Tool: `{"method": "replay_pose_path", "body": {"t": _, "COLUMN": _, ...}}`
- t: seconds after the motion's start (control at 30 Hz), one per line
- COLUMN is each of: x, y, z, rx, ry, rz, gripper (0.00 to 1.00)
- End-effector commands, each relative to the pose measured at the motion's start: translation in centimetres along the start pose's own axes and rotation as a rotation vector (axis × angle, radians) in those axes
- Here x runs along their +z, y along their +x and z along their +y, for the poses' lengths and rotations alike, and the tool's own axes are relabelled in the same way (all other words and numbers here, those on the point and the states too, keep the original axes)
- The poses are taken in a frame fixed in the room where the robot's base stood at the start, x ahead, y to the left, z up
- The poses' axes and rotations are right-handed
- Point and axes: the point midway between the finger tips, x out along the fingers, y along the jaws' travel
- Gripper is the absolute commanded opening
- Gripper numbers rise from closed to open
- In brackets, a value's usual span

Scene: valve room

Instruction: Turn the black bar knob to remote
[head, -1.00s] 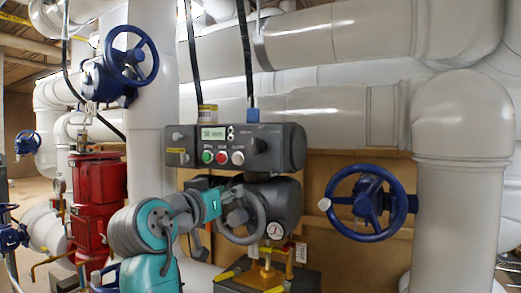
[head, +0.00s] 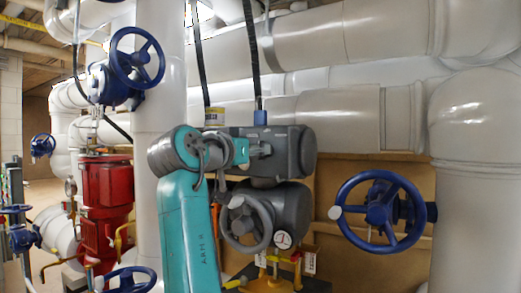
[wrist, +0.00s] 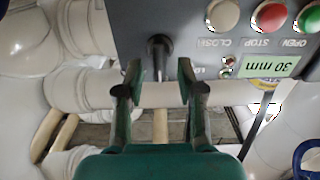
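The black bar knob (wrist: 159,48) sticks out from the grey control box (wrist: 195,22), which shows upside down in the wrist view. My gripper (wrist: 160,70) is open, one finger on each side of the line to the knob. The fingertips are close to the knob, with no clear contact visible. The knob is hidden or not distinguishable there. I cannot read the knob's setting.
The box carries a white button (wrist: 223,14), a red button (wrist: 270,16), a green button (wrist: 311,18) and a display (wrist: 268,67) reading 30 mm. A blue handwheel (head: 381,212) stands right.

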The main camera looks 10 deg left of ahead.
Motion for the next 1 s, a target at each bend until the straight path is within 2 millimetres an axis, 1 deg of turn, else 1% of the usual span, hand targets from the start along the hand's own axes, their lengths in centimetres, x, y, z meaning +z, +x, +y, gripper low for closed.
{"method": "replay_pose_path", "body": {"t": 0.03, "x": 0.0, "y": 0.8, "z": 0.1, "rx": 0.002, "ry": 0.0, "rz": -0.001, "gripper": 0.38}}
{"method": "replay_pose_path", "body": {"t": 0.1, "x": 0.0, "y": 1.6, "z": 0.0, "rx": 0.001, "ry": -0.001, "rz": -0.001, "gripper": 0.38}}
{"method": "replay_pose_path", "body": {"t": 0.2, "x": 0.0, "y": 2.4, "z": 0.0, "rx": 0.0, "ry": 0.0, "rz": 0.0, "gripper": 0.38}}
{"method": "replay_pose_path", "body": {"t": 0.33, "x": 0.0, "y": 2.8, "z": 0.0, "rx": -0.001, "ry": 0.0, "rz": -0.001, "gripper": 0.38}}
{"method": "replay_pose_path", "body": {"t": 0.57, "x": 0.0, "y": 2.9, "z": 0.0, "rx": -0.001, "ry": 0.0, "rz": 0.0, "gripper": 0.38}}
{"method": "replay_pose_path", "body": {"t": 0.6, "x": 0.0, "y": 2.9, "z": 0.0, "rx": -0.001, "ry": 0.0, "rz": 0.0, "gripper": 0.35}}
{"method": "replay_pose_path", "body": {"t": 0.67, "x": 0.0, "y": 2.9, "z": 0.0, "rx": -0.001, "ry": 0.0, "rz": 0.0, "gripper": 0.2}}
{"method": "replay_pose_path", "body": {"t": 0.7, "x": 0.0, "y": 2.9, "z": 0.0, "rx": -0.001, "ry": 0.0, "rz": 0.0, "gripper": 0.1}}
{"method": "replay_pose_path", "body": {"t": 0.73, "x": 0.0, "y": 2.9, "z": 0.0, "rx": -0.001, "ry": 0.0, "rz": 0.0, "gripper": 0.03}}
{"method": "replay_pose_path", "body": {"t": 0.77, "x": 0.0, "y": 2.9, "z": 0.0, "rx": -0.001, "ry": 0.0, "rz": 0.0, "gripper": 0.0}}
{"method": "replay_pose_path", "body": {"t": 1.0, "x": 0.0, "y": 2.9, "z": 0.0, "rx": -0.001, "ry": 0.004, "rz": 0.0, "gripper": 0.0}}
